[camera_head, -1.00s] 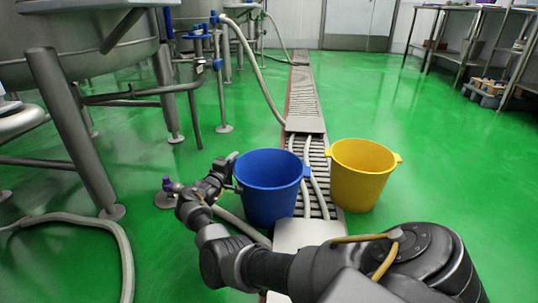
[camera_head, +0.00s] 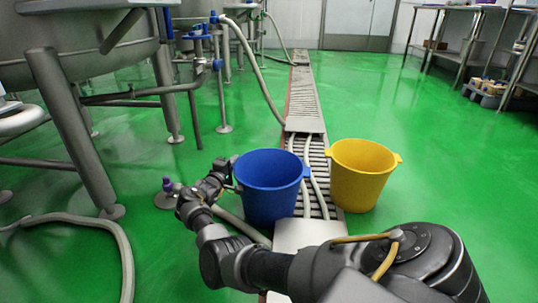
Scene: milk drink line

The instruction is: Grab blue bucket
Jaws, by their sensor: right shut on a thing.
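The blue bucket (camera_head: 269,190) stands upright on the floor beside and partly over the drain grating, in the middle of the view. My right gripper (camera_head: 229,173) is at the bucket's left side, near the rim, and is shut on it. The exact place of the grip is small and partly hidden by the fingers. My right arm comes in from the lower right and passes in front of the bucket. My left gripper is not in view.
A yellow bucket (camera_head: 362,174) stands close to the right of the blue one. Pale hoses run along the drain grating (camera_head: 303,92). Steel tanks and legs (camera_head: 75,135) fill the left. A steel table (camera_head: 462,38) stands at the back right. Green floor is clear at right.

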